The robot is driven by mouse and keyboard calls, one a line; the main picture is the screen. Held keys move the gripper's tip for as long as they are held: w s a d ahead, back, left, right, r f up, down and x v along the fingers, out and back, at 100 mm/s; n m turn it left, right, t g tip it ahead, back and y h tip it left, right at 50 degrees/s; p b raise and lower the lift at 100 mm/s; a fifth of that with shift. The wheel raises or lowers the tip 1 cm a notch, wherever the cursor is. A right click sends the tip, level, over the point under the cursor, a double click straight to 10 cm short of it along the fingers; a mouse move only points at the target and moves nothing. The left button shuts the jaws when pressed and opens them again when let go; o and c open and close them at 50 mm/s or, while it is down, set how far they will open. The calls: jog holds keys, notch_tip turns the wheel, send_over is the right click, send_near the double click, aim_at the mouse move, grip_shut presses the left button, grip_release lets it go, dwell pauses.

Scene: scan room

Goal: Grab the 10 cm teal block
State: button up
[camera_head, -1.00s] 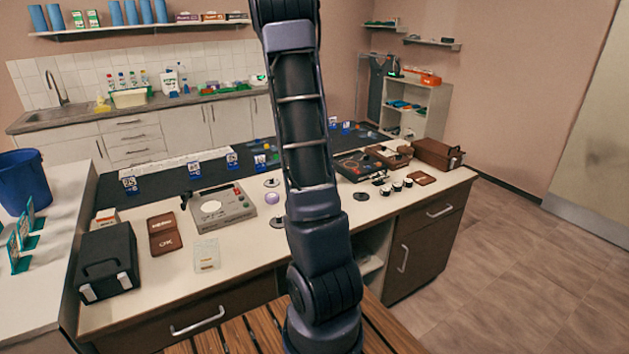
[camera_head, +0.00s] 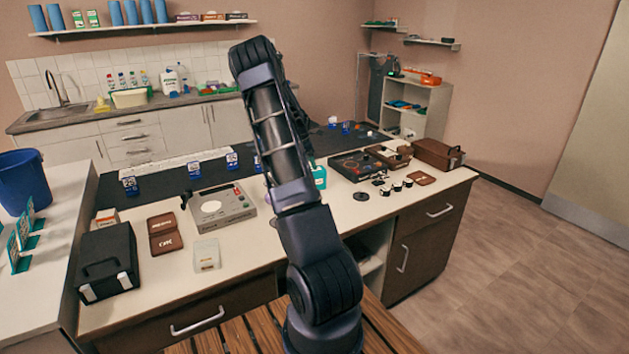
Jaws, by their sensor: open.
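A small teal block-like thing (camera_head: 319,177) with a pale patch stands on the light worktop, just right of my arm. My arm hides part of it, and I cannot tell its size. My arm rises from the front middle, bends at the top left and comes down behind itself over the worktop. My gripper is hidden behind the arm links, so its fingers and their distance from the teal thing do not show.
A grey device (camera_head: 218,210), a black case (camera_head: 107,262), a brown box (camera_head: 164,233) and a small pale box (camera_head: 206,254) stand left of the arm. A black device (camera_head: 352,166) and small black cups are to the right. Several teal stands (camera_head: 22,240) are on the left counter.

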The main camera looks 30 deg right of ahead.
jog(key=x, duration=0.9)
jog(key=shift+s+f, duration=0.25)
jog(key=shift+f, duration=0.15)
jog(key=shift+a, duration=0.1)
jog(key=shift+f, duration=0.1)
jog(key=shift+c, duration=0.3)
jog(key=c, duration=1.5)
jog(key=shift+o, duration=0.2)
